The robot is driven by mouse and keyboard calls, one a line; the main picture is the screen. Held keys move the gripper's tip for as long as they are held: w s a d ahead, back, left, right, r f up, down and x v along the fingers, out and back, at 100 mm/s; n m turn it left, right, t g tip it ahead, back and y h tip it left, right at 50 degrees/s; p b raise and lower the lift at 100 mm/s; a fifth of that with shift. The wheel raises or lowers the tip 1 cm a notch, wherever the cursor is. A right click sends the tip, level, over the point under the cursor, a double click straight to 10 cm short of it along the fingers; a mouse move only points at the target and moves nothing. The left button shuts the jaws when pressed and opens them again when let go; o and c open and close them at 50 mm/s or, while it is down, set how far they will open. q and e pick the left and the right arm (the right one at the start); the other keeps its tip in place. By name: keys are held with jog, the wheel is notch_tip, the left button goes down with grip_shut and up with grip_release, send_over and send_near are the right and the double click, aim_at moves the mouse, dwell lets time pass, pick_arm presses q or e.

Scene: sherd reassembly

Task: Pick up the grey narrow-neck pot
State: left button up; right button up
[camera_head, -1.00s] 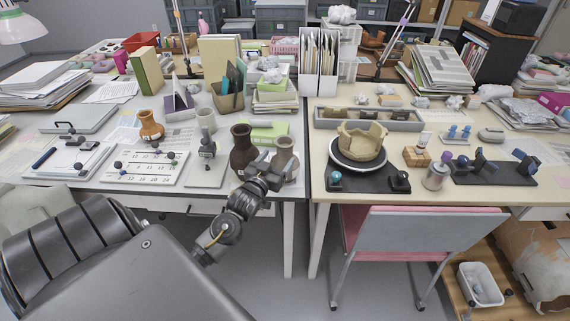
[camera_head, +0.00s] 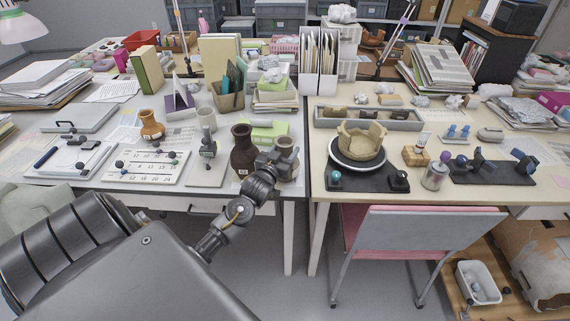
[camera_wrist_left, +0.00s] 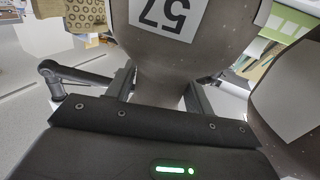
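The grey narrow-neck pot (camera_head: 285,146) stands at the front right of the left white table, partly hidden by my left gripper (camera_head: 276,160). In the left wrist view, a grey-brown pot (camera_wrist_left: 212,40) with a white label reading 57 shows upside down. Its narrow neck lies between the two fingers of my left gripper (camera_wrist_left: 160,92). The fingers are apart, one on each side of the neck; I see no clear grip on it. A darker brown pot (camera_head: 242,152) stands just left of it in the head view. My right gripper is out of view.
Another pot (camera_wrist_left: 292,95) is close beside the gripper in the left wrist view. An orange-brown jar (camera_head: 151,125) and a small clamp stand (camera_head: 207,150) are farther left. A broken bowl (camera_head: 361,143) sits on the right table. A chair (camera_head: 420,240) stands in front.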

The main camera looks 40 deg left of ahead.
pick_arm(q)
grip_shut()
jog(key=shift+r, duration=0.1)
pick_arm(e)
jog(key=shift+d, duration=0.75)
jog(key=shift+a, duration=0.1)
